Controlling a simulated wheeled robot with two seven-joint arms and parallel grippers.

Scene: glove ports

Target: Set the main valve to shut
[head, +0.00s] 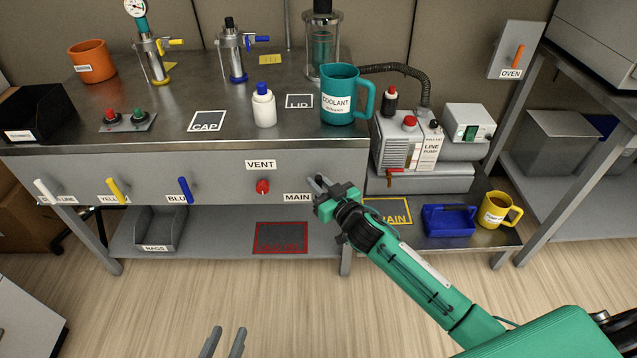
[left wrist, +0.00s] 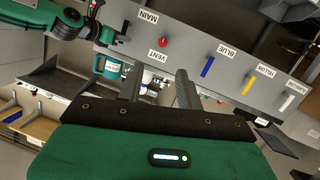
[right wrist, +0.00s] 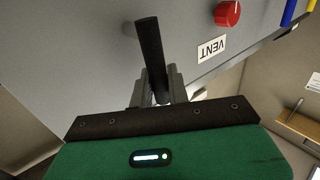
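The main valve's dark lever (right wrist: 152,50) shows in the right wrist view, standing out from the grey panel by a short grey stub. My right gripper (right wrist: 158,88) has its fingers on both sides of the lever and looks shut on it. In the head view my right gripper (head: 320,184) is just right of the MAIN label (head: 297,197) and hides most of the valve. My left gripper (head: 222,342) is low in front of the bench; its fingers stand apart and empty in the left wrist view (left wrist: 160,88).
The red VENT knob (head: 263,186) is left of the main valve. The blue (head: 185,189), yellow (head: 115,190) and white (head: 46,189) levers are further left. Above are the teal coolant jug (head: 340,98) and the line pump (head: 405,145). The floor in front is clear.

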